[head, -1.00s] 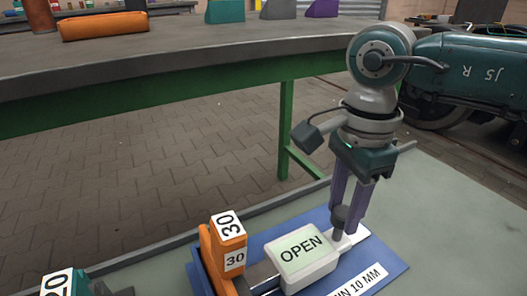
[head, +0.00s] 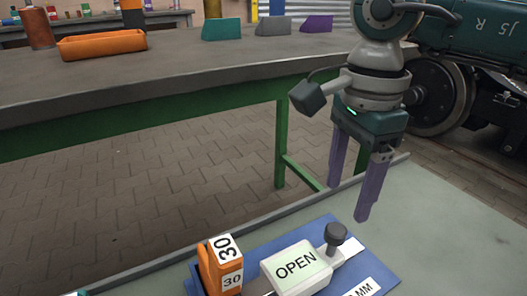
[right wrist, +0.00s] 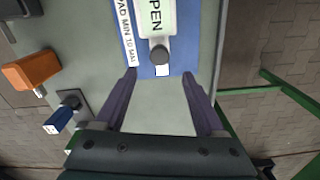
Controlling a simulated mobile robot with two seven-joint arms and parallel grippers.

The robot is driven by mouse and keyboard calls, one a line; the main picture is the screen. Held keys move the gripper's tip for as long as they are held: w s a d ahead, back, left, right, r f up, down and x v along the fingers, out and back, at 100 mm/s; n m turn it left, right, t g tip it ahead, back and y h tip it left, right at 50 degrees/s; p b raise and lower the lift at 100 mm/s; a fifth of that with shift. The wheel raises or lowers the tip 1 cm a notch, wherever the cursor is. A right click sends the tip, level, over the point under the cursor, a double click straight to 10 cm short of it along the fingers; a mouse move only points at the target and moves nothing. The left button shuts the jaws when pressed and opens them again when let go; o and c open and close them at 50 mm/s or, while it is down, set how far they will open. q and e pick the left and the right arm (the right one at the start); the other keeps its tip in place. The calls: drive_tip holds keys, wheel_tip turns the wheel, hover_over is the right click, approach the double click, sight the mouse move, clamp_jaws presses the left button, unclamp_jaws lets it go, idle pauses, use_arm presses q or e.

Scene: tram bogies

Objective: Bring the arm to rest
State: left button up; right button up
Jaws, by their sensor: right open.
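My right gripper (head: 349,195) is open and empty, with its purple fingers spread above the grey-green surface. It hangs above and to the right of a white gauge block (head: 290,268) labelled OPEN. A dark knob (head: 336,233) stands at the block's right end, clear of the fingers. In the right wrist view the open fingers (right wrist: 160,98) point towards the knob (right wrist: 159,54), with a gap between. My left gripper is not in view.
An orange block marked 30 (head: 217,270) stands on the blue base (head: 383,274). A green-legged workbench (head: 170,75) with an orange tray (head: 102,45) is behind. In the right wrist view an orange block (right wrist: 32,70) and a blue-ended block (right wrist: 58,120) lie left.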

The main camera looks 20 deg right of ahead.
wheel_tip(320, 180, up, 2)
drive_tip(key=shift+r, duration=0.25)
